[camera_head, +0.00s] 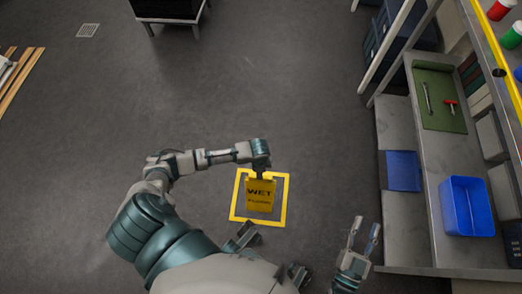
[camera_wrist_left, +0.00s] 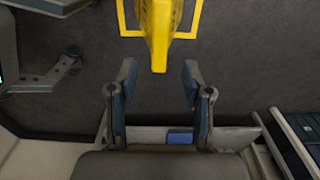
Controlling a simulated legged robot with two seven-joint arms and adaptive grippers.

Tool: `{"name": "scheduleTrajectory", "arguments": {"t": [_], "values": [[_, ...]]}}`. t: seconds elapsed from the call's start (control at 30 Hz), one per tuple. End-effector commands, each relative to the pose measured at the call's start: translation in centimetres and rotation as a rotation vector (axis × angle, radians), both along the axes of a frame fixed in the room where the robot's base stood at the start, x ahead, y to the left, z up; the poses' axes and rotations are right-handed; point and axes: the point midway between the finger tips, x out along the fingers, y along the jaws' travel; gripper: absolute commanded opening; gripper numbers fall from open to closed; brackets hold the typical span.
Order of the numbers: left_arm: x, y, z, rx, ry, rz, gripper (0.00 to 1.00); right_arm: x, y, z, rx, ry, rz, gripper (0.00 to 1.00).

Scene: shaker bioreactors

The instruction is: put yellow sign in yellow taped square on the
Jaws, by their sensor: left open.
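The yellow sign (camera_head: 260,196), with black "WET" lettering, stands on the floor inside the yellow taped square (camera_head: 284,202). In the left wrist view the sign (camera_wrist_left: 159,30) is just beyond the fingertips, with part of the tape (camera_wrist_left: 187,34) around it. My left gripper (camera_wrist_left: 158,68) is open, with its fingers apart and nothing held between them. In the head view my left gripper (camera_head: 261,172) is at the sign's top edge, and its fingers are hard to make out there. My right gripper (camera_head: 364,234) is open and empty, right of the square.
A metal workbench (camera_head: 430,190) runs along the right, with a blue bin (camera_head: 466,206) and a green mat (camera_head: 437,100) with tools. A dark wheeled cart (camera_head: 168,10) stands at the top. Wooden planks (camera_head: 20,80) lie at far left. The floor around the square is mostly clear.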

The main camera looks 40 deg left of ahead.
Motion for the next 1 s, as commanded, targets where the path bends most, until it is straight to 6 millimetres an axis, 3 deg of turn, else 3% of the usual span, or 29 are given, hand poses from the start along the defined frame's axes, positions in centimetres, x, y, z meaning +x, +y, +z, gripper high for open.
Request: {"name": "scheduleTrajectory", "arguments": {"t": [0.07, 0.17, 0.2, 0.23, 0.3, 0.33, 0.4, 0.5, 0.6, 0.73, 1.0], "values": [[-0.5, -3.3, -0.2, -0.078, -0.056, -0.001, 0.49, 0.0, 0.0, -0.1, -0.003, 0.008, 0.000, 0.40], [-0.8, -10.8, 1.2, -0.286, -0.228, 0.040, 0.49, 0.0, 0.0, -0.2, -0.002, 0.010, 0.000, 0.40], [-0.9, -14.2, 2.9, -0.402, -0.326, 0.081, 0.49, 0.0, -0.1, -0.2, -0.002, 0.010, 0.000, 0.40], [-0.9, -16.3, 4.7, -0.490, -0.406, 0.121, 0.49, 0.0, -0.1, -0.2, -0.002, 0.009, -0.001, 0.40], [-0.6, -19.3, 9.9, -0.681, -0.601, 0.238, 0.49, 0.0, -0.1, -0.2, -0.002, 0.009, -0.001, 0.40], [-0.6, -19.7, 12.4, -0.754, -0.684, 0.292, 0.49, 0.0, -0.1, -0.2, -0.002, 0.010, 0.000, 0.40], [-0.7, -19.0, 18.0, -0.886, -0.872, 0.414, 0.49, 0.2, 0.0, -0.3, -0.002, 0.010, 0.000, 0.40], [-1.7, -15.8, 24.5, -0.993, -1.108, 0.541, 0.49, 0.2, 0.0, -0.2, -0.002, 0.009, -0.001, 0.40], [-3.0, -13.1, 28.7, -1.036, -1.267, 0.602, 0.49, 0.2, 0.0, -0.2, -0.003, 0.009, -0.001, 0.40], [-3.8, -11.6, 30.8, -1.048, -1.354, 0.621, 0.49, 0.2, 0.0, -0.2, -0.003, 0.009, -0.001, 0.40], [-3.9, -11.6, 30.9, -1.051, -1.359, 0.619, 0.49, 0.2, 0.0, -0.2, -0.002, 0.008, -0.001, 0.40]]}}
